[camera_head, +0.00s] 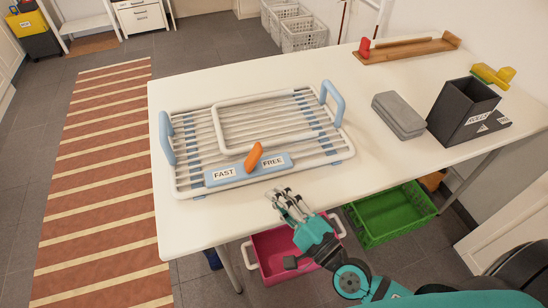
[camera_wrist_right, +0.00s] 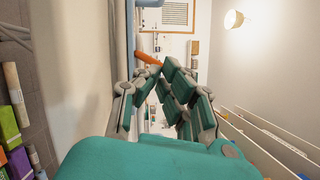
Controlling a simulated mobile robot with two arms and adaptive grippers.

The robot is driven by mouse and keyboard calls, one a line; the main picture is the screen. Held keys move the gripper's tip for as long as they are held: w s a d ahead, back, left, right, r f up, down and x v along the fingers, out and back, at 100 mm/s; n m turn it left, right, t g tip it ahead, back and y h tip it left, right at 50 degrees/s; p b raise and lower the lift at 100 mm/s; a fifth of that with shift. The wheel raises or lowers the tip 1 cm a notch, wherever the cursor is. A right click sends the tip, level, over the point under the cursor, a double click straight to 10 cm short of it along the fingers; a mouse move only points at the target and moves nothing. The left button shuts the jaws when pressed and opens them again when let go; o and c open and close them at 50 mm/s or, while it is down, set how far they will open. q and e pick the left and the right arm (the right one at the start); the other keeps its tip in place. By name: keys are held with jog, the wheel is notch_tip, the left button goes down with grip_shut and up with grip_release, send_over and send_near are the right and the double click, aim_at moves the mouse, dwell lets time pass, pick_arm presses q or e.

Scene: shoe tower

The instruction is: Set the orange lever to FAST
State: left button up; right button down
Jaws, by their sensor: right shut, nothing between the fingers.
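The orange lever (camera_head: 253,157) stands on a blue plate (camera_head: 245,172) at the front of a white rack. The plate has a FAST label on the left and a FREE label on the right. The lever stands between the two labels, tilted, its upper end to the right. My right gripper (camera_head: 280,194) is shut and empty. It is in front of the plate, near the table's front edge, apart from the lever. In the right wrist view, the lever (camera_wrist_right: 149,59) shows just beyond the fingertips (camera_wrist_right: 157,75). My left gripper is not in view.
The slatted rack (camera_head: 195,116) has blue end handles and a white raised frame. Grey blocks (camera_head: 399,112), a black box (camera_head: 462,110) and a wooden tray (camera_head: 408,50) stand to the right on the white table (camera_head: 330,195). Pink (camera_head: 283,250) and green (camera_head: 395,213) crates are below.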

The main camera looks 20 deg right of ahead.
aim_at(274, 169)
jog(key=d+m+h, duration=0.2)
jog(key=d+m+t, duration=0.1)
jog(key=m, duration=0.1)
jog(key=shift+w+d+f+h, duration=0.35)
jog(key=shift+w+f+h, duration=0.05)
jog(key=shift+w+d+m+t+h, duration=0.15)
jog(key=shift+d+m+t+h, duration=0.15)
jog(key=p+x, duration=0.2)
jog(key=x, duration=0.7)
jog(key=shift+w+a, duration=0.15)
jog(key=shift+w, duration=0.25)
